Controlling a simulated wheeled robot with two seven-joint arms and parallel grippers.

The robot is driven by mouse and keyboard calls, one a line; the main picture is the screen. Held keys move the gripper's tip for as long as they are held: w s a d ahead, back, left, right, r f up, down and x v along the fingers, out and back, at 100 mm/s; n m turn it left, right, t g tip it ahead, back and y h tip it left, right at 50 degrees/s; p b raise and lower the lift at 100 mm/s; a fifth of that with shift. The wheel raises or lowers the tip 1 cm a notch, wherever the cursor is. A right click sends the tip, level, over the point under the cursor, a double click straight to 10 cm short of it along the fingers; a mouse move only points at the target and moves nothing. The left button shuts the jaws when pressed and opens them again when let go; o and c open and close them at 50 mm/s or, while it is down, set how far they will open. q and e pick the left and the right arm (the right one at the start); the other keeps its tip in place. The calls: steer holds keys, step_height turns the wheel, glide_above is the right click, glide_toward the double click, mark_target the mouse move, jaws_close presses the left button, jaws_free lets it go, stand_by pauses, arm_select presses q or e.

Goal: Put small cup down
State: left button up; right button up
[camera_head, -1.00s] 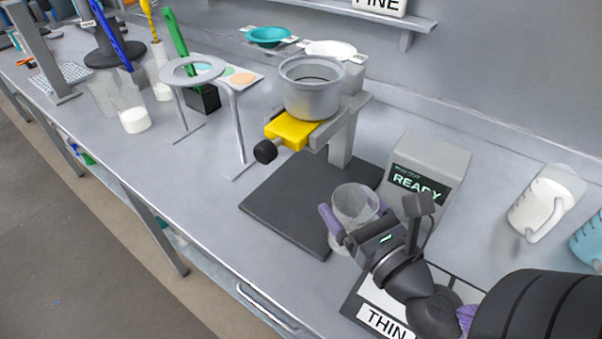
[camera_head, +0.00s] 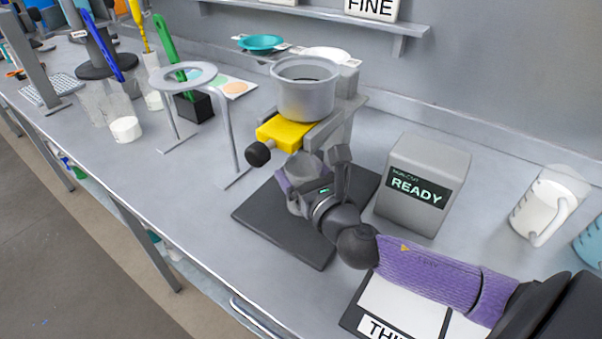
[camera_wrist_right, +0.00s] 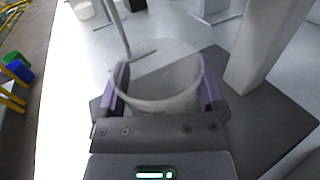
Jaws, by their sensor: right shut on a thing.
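The small clear cup (camera_wrist_right: 160,95) is between the purple fingers of my right gripper (camera_wrist_right: 162,92) in the right wrist view. The fingers are shut on its sides, and the cup looks upright. In the head view my right gripper (camera_head: 296,182) is over the dark base plate (camera_head: 290,235) of the stand, below the grey pot (camera_head: 305,88) and its yellow block (camera_head: 287,132). There the gripper and wrist hide most of the cup. I cannot tell whether the cup touches the plate. My left gripper is not in view.
A grey box reading READY (camera_head: 422,185) stands right of the plate. A mat labelled THIN (camera_head: 400,300) lies at the front. A white-filled jug (camera_head: 548,205) stands at the right. A ring stand (camera_head: 190,80) is on the left.

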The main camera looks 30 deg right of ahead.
steer(key=o, duration=0.9)
steer(key=s, duration=0.8)
steer(key=s+a, duration=0.1)
steer(key=s, duration=0.3)
steer(key=shift+r, duration=0.1)
